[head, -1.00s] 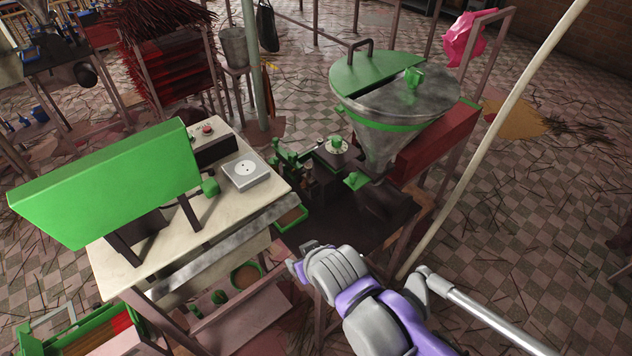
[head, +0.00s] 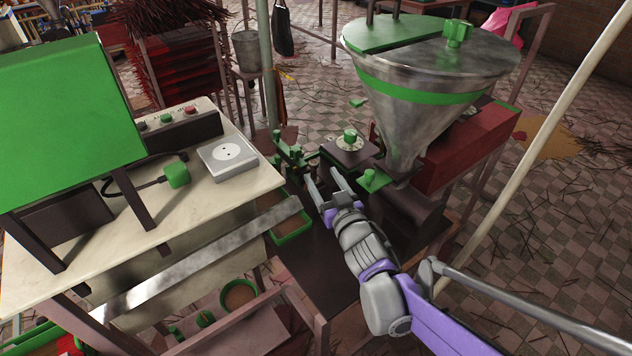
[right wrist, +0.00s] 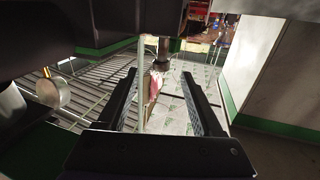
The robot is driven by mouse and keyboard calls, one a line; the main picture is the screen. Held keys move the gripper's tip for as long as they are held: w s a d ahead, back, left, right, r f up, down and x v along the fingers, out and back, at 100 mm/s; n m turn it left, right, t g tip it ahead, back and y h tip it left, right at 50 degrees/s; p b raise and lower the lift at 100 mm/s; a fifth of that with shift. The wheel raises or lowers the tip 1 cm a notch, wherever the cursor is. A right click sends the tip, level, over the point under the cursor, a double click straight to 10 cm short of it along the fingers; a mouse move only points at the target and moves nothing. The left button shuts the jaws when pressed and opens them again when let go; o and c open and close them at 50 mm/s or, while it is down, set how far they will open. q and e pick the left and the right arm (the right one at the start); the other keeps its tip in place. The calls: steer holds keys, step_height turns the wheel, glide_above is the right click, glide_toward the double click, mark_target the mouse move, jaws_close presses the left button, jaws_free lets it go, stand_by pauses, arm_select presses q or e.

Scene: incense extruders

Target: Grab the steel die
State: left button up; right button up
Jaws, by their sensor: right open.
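A round metal disc with a green knob (head: 349,143) sits on the dark block of the extruder; it may be the steel die, but I cannot tell for sure. My right gripper (head: 322,177) is open, with its fingers pointing away from me, just in front of that block and right of the green clamp parts (head: 290,152). In the right wrist view, my right gripper (right wrist: 160,76) shows two spread dark fingers with nothing gripped between them. No die can be made out clearly in that view. My left gripper is out of view.
A steel hopper (head: 415,105) with a green band stands just right of my gripper. A pale table (head: 190,215) with a green panel (head: 65,110) and a small scale (head: 228,157) is at left. A green tray (head: 292,228) lies below. A slanted pale pole (head: 540,145) stands at right.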

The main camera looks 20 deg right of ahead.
mark_target(316, 168)
steer(key=w, duration=0.6)
steer(key=shift+a+f+b, duration=0.25)
steer(key=shift+a+b, duration=0.1)
jaws_close()
steer(key=shift+r, duration=0.1)
stand_by(1.0)
